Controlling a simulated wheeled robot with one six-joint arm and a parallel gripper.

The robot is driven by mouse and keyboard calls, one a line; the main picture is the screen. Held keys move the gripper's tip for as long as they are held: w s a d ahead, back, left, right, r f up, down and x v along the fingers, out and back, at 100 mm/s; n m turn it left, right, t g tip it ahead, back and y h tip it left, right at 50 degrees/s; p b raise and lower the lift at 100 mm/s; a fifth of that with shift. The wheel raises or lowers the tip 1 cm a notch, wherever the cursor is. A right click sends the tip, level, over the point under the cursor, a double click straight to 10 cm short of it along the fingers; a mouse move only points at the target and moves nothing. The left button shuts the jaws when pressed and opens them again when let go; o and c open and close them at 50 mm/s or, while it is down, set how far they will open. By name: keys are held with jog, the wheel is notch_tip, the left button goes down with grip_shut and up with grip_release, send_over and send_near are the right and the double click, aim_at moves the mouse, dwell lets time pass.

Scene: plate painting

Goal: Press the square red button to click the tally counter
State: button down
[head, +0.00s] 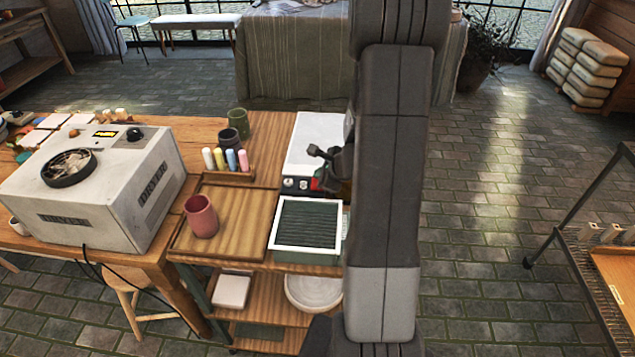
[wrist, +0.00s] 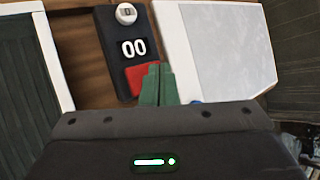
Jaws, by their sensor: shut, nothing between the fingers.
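The tally counter (wrist: 118,60) is a dark panel with a white display reading 00 and a round white knob at its top in the wrist view. The square red button (wrist: 135,80) is at its lower end, partly hidden behind the green fingers of my gripper (wrist: 157,82). The fingers are shut and empty, with their tips over or beside the button's right part. I cannot tell whether they touch it. In the head view the red button (head: 315,184) shows only as a small red patch beside my dark wrist.
A white-framed dark panel (head: 308,224) lies in front of the counter, and a white board (head: 317,135) lies behind it. A wooden tray (head: 235,240) holds a pink cup (head: 201,216). A rack of coloured sticks (head: 228,172) and a white dryer box (head: 95,185) stand left.

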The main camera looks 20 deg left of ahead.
jog(key=shift+f+b, duration=0.45)
jog(key=shift+b, duration=0.15)
jog(key=shift+f+b, duration=0.4)
jog(key=shift+b, duration=0.1)
dwell(0.6)
jog(key=shift+r+p, duration=0.75)
jog(key=shift+r, duration=0.1)
jog(key=shift+r+p, duration=2.1)
jog(key=shift+r, duration=0.45)
